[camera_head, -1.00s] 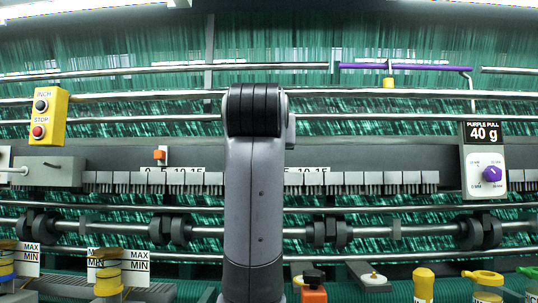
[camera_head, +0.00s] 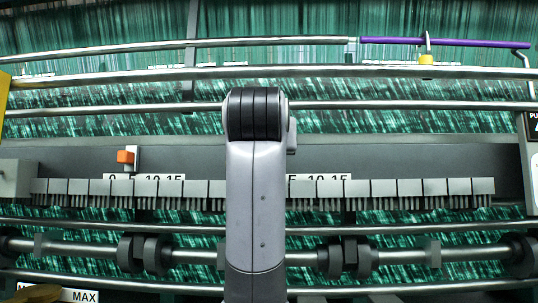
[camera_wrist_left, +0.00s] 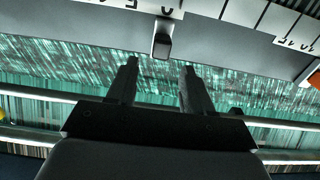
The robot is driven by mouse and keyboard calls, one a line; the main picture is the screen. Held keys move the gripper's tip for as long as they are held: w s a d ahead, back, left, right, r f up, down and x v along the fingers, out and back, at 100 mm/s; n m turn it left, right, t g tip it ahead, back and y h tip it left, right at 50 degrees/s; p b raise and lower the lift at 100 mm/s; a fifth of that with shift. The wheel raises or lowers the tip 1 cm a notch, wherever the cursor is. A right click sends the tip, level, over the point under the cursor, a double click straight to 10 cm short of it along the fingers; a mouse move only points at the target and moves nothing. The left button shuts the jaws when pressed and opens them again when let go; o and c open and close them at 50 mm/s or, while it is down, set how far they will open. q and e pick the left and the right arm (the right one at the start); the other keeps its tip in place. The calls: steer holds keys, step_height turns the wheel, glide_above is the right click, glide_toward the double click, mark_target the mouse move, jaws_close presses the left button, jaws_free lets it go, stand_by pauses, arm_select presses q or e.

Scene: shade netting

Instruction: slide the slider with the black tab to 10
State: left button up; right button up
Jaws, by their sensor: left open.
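The slider with the black tab (camera_wrist_left: 162,40) shows in the left wrist view, where the picture is upside down. It stands at the 0 end of its white number scale (camera_wrist_left: 145,5). In the head view my arm hides this slider, and only the 5, 10 and 15 of its scale (camera_head: 320,179) show. My left gripper (camera_wrist_left: 158,66) is open and empty. Its two fingers point at the tab, which lies just beyond and between the fingertips, apart from them. In the head view the gripper is hidden behind my arm. My right gripper is not in view.
A row of grey needle blocks (camera_head: 400,188) runs below the scales. Metal rails (camera_head: 400,71) cross above and below, in front of green netting (camera_head: 80,95).

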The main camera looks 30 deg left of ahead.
arm_select(q)
steer(key=p+x, duration=0.2)
steer(key=x, duration=0.3)
steer(key=shift+w+a+r, duration=0.1)
steer(key=shift+w+a, duration=0.1)
steer(key=shift+w, duration=0.05)
steer(key=shift+w+a, duration=0.3)
steer(key=shift+w, duration=0.25)
jaws_close()
